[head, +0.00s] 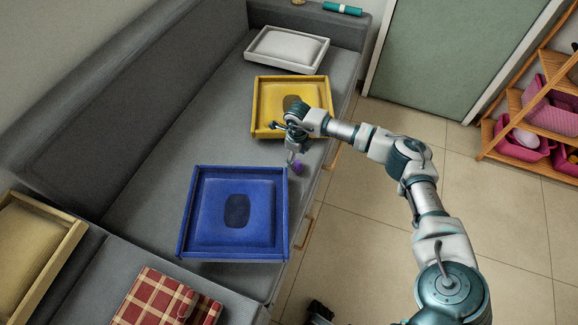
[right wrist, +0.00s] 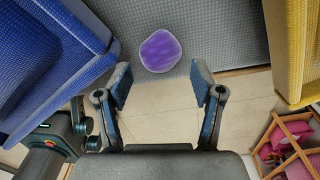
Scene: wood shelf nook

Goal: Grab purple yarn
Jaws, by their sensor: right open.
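The purple yarn (head: 298,167) is a small round ball on the grey bench seat near its front edge, between the blue tray and the yellow tray. In the right wrist view the yarn (right wrist: 160,51) lies just beyond the fingertips, roughly centred between them. My right gripper (head: 291,150) is above and beside the yarn in the head view; its open fingers also show in the right wrist view (right wrist: 161,84) with nothing between them. My left gripper is not in view.
A blue tray (head: 184,215) with a cushion lies left of the yarn. A yellow tray (head: 254,105) with a cushion is behind it, and a white tray (head: 250,50) farther back. Red checked cloth (head: 152,298) lies in front. Shelves with pink baskets (head: 549,108) stand at right.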

